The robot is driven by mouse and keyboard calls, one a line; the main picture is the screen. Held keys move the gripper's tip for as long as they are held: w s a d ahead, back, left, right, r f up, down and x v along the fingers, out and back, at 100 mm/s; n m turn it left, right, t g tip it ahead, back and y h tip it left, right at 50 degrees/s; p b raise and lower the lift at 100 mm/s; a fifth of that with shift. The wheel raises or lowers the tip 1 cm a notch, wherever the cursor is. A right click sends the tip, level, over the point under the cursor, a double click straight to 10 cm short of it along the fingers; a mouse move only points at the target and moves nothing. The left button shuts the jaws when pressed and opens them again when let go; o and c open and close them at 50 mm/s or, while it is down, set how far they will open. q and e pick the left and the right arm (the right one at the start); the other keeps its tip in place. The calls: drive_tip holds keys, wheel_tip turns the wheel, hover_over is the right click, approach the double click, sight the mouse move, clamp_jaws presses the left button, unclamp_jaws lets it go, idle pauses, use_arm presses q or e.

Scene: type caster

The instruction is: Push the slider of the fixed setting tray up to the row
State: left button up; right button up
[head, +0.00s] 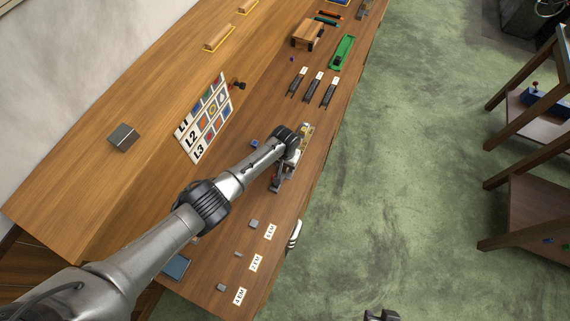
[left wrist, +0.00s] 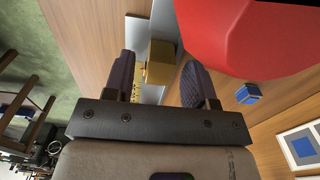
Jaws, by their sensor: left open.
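The fixed setting tray (head: 304,131) is a narrow grey and brass piece on the bench, partly hidden under my left wrist in the head view. In the left wrist view a brass block (left wrist: 160,62), which looks like its slider, sits on a grey strip. My left gripper (left wrist: 158,78) is open, with its two dark fingers on either side of the block and a gap showing. I cannot tell whether either finger touches it. A row of type is not clearly visible. A dark tip at the bottom edge of the head view looks like my right gripper (head: 382,316).
A large red part (left wrist: 245,35) is close beside the left fingers, with a small blue cube (left wrist: 248,93) nearby. A label board (head: 204,118) stands left of the tray. Dark labelled holders (head: 313,86) and a green tray (head: 342,52) lie farther up the bench. Number cards (head: 256,262) lie nearer.

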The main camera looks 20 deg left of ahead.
idle(0.3)
use_arm(q)
clamp_jaws()
idle(0.3)
